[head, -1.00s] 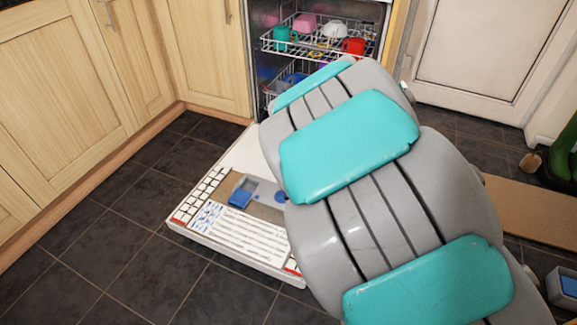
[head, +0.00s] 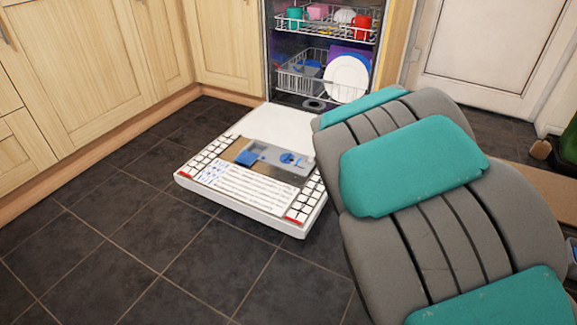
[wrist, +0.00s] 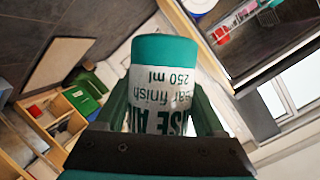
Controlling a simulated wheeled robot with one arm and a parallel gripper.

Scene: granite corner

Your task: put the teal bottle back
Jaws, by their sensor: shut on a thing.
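The teal bottle (wrist: 165,65) shows in the wrist view, with a teal end and a white label with printed text. My gripper (wrist: 165,105) is shut on the bottle, with one dark green finger on each side of it. The bottle is clear of any surface in that view. In the head view my own grey and teal arm fills the right side, and neither the gripper nor the bottle shows there.
An open dishwasher has its door (head: 250,185) lowered over dark floor tiles. Its upper rack (head: 320,32) holds cups, and its lower rack (head: 300,80) holds white plates (head: 346,79). Wooden cabinets (head: 75,75) stand left. The tiled floor at front left is clear.

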